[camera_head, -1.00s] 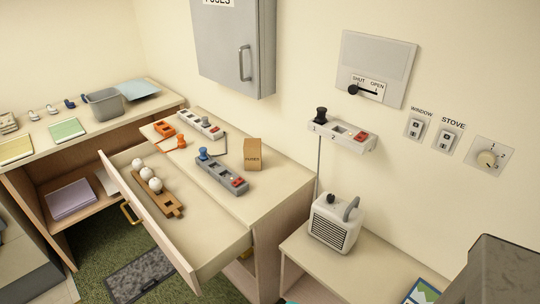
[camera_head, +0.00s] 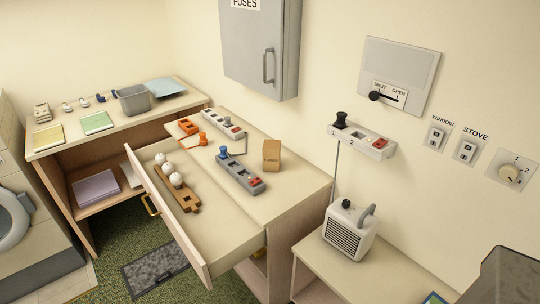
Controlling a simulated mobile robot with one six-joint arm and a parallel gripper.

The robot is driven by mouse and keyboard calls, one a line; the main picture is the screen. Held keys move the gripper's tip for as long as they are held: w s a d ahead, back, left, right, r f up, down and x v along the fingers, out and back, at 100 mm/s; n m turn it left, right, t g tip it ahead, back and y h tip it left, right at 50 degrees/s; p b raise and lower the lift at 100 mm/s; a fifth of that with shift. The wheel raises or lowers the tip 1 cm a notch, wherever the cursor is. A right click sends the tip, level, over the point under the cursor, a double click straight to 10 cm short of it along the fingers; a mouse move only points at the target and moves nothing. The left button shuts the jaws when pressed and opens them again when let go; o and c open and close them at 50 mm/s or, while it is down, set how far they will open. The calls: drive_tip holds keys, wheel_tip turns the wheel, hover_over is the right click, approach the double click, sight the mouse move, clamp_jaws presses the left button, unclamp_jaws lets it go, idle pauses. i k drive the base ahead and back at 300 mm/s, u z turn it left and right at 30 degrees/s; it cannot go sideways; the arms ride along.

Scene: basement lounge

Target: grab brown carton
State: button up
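The brown carton (camera_head: 271,155) is a small upright box on the cabinet top, near its back edge by the wall. It stands apart to the right of a grey power strip and is not covered by anything. My gripper is not in view.
An open drawer (camera_head: 225,252) juts out below the top, holding a wooden rack (camera_head: 184,195) with white balls. A grey strip with a blue plug (camera_head: 240,174), a white strip (camera_head: 222,124) and an orange item (camera_head: 189,127) share the top. A white heater (camera_head: 348,230) stands lower right.

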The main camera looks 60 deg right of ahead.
sight(271, 150)
drive_tip(key=u, duration=0.05)
drive_tip(key=i, duration=0.9)
drive_tip(key=z, duration=0.05)
